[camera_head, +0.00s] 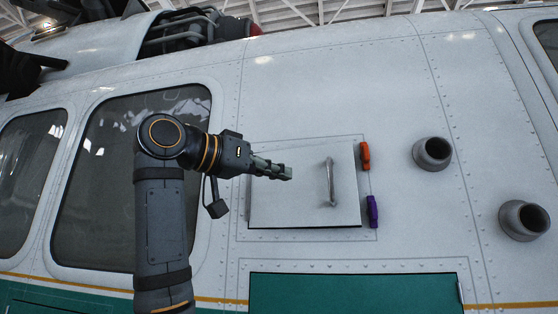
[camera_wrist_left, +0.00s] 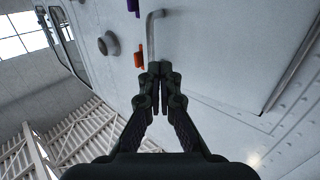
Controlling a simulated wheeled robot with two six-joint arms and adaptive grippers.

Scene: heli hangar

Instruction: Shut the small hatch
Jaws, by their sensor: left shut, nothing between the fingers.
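The small hatch (camera_head: 290,208) is a white panel on the helicopter's side, with a grey bar handle (camera_head: 331,182) near its right edge. Its panel lies nearly flush within a riveted frame, with a dark line along its lower edge; I cannot tell whether it is fully closed. An orange latch (camera_head: 365,156) and a purple latch (camera_head: 373,211) sit just right of it. My left gripper (camera_head: 288,173) is shut and empty, in front of the hatch, left of the handle. In the left wrist view its fingertips (camera_wrist_left: 160,68) appear close to the handle (camera_wrist_left: 151,38); contact is unclear.
Two dark round pipes (camera_head: 433,153) (camera_head: 524,220) stick out of the fuselage on the right. A green panel (camera_head: 350,293) lies below the hatch. A large window (camera_head: 95,215) is behind my left arm. The fuselage above the hatch is clear.

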